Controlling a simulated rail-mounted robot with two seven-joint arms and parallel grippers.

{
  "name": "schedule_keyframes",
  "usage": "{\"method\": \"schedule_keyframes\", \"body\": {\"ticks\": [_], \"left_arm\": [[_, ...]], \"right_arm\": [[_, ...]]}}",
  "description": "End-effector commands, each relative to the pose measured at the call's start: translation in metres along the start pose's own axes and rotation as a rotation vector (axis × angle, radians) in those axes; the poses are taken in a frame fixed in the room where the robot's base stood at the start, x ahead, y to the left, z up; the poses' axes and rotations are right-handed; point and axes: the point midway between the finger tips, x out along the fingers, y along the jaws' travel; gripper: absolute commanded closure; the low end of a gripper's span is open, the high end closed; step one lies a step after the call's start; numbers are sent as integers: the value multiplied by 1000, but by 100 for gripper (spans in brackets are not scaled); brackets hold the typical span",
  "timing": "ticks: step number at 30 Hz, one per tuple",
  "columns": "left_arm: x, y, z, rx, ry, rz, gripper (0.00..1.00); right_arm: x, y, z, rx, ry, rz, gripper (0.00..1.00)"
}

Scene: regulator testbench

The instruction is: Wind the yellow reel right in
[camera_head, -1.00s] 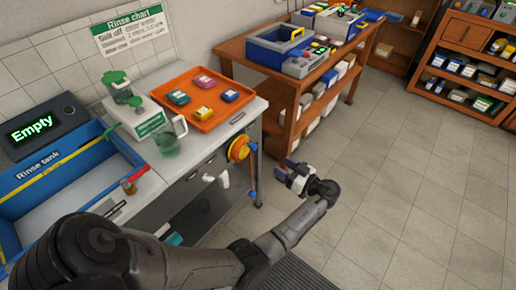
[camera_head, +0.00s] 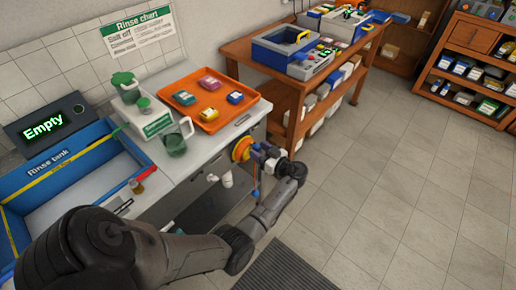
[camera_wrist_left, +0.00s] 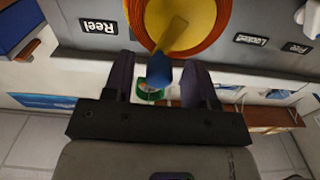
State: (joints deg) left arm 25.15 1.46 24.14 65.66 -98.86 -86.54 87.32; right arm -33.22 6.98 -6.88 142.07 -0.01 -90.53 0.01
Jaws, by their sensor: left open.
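The yellow reel (camera_head: 241,148) with an orange rim is mounted on the end face of the rinse counter. In the left wrist view the reel (camera_wrist_left: 192,18) fills the top middle, with a yellow crank arm ending in a blue knob (camera_wrist_left: 160,74). My left gripper (camera_head: 262,152) is right in front of the reel. In the left wrist view my left gripper (camera_wrist_left: 160,64) is open, with its two dark fingers on either side of the blue knob and gaps visible. The panel carries a "Reel" label (camera_wrist_left: 98,27). My right gripper is out of view.
"Locked" (camera_wrist_left: 251,40) and "Free" (camera_wrist_left: 297,47) labels sit beside the reel, near a white part (camera_wrist_left: 310,18). A white nozzle (camera_head: 227,179) hangs below. An orange tray (camera_head: 210,119) lies on the counter. A wooden bench (camera_head: 290,82) stands behind; the floor at right is clear.

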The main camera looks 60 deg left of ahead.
Motion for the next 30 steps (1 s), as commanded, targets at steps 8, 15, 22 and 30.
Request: {"method": "schedule_keyframes", "body": {"ticks": [8,15,22,30], "left_arm": [[10,0,0,0,0,0,48],[10,0,0,0,-1,0,49],[10,0,0,0,-1,0,71],[10,0,0,0,-1,0,97]], "right_arm": [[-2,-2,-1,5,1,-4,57],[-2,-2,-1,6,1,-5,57],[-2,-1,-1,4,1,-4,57],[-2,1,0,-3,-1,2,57]]}}
